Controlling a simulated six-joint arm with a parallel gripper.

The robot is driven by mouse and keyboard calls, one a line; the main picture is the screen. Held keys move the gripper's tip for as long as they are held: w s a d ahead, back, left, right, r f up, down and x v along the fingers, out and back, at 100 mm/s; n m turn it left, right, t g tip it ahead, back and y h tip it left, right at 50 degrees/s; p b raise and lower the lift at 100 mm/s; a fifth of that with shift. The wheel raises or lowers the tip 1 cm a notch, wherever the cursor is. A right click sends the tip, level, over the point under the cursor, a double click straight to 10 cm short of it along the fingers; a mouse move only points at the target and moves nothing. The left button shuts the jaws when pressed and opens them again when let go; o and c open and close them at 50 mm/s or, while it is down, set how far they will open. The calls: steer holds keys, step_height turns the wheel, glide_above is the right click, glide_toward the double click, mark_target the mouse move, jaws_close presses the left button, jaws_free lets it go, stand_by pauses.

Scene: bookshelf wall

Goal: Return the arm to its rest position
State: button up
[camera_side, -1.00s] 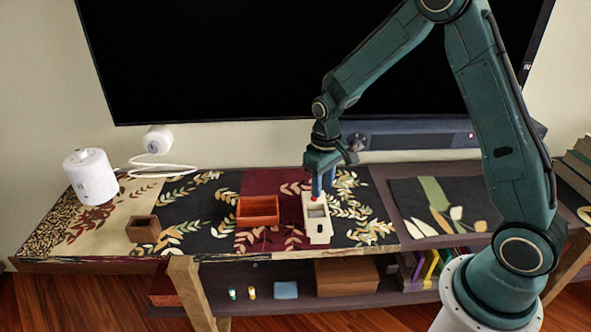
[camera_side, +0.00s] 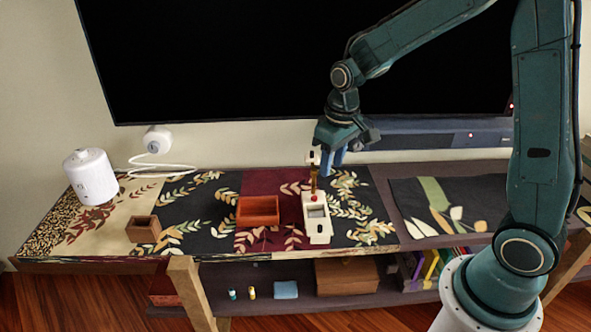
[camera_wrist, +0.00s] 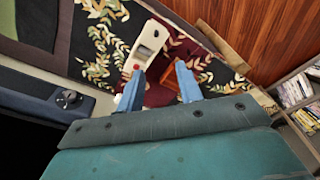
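My gripper (camera_side: 338,158) is raised above the patterned runner, in front of the black screen. In the wrist view its two blue fingers (camera_wrist: 160,87) are apart with nothing held between them. Just below and left of it in the side view, a slim brown and yellow upright piece (camera_side: 314,180) with a pale top stands at the back of a white holder (camera_side: 318,229). The holder has a red spot (camera_side: 314,197) and a grey recess. It also shows beyond the fingers in the wrist view (camera_wrist: 150,38).
A reddish open box (camera_side: 258,222) and a small brown box (camera_side: 143,230) sit left of the holder. A white canister (camera_side: 91,177) stands at the far left. The screen (camera_side: 230,60) and soundbar (camera_side: 430,134) are behind. A dark mat (camera_side: 410,197) lies right.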

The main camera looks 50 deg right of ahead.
steer(key=s+a+r+t, duration=0.2)
steer(key=s+r, duration=0.4)
steer(key=s, duration=0.4)
steer(key=s+a+r+t, duration=0.1)
steer(key=s+r+t, duration=0.1)
steer(key=s+r, duration=0.5)
steer(key=s, duration=0.3)
steer(key=shift+s+a+r, duration=0.3)
steer(key=shift+s+a, duration=0.05)
steer(key=shift+a, duration=0.05)
